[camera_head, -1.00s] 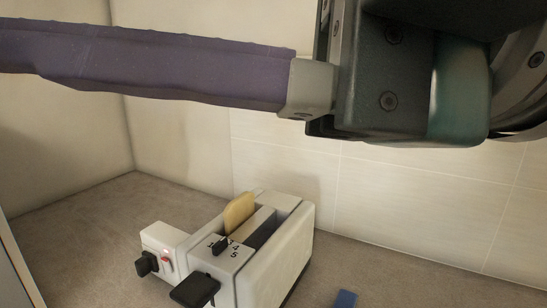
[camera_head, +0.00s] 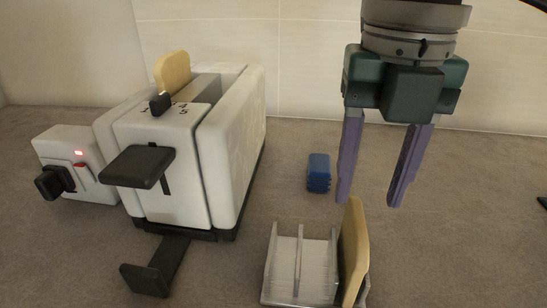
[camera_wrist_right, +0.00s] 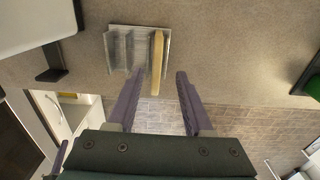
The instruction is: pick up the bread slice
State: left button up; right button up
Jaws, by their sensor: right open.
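One bread slice (camera_head: 353,252) stands upright in the right-hand slot of a clear rack (camera_head: 283,268) on the counter. Another bread slice (camera_head: 172,70) sticks up from the toaster's (camera_head: 228,145) slot. My right gripper (camera_head: 369,202) points down, open and empty, with its purple fingers over the counter close to the racked slice. In the right wrist view, the racked slice (camera_wrist_right: 157,58) lies just past the gap between the fingertips (camera_wrist_right: 162,74), apart from both fingers. My left gripper is out of view.
A small blue block (camera_head: 318,172) lies on the counter between toaster and gripper. A white power box (camera_head: 75,160) with a black plug and red light stands left of the toaster. A tiled wall (camera_head: 300,60) is behind. The counter at right is mostly clear.

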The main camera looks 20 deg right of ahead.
aim_at(359, 220)
jog(key=f, duration=0.4)
jog(key=shift+s+a, duration=0.25)
jog(key=shift+a, duration=0.1)
jog(key=shift+f, duration=0.55)
grip_shut()
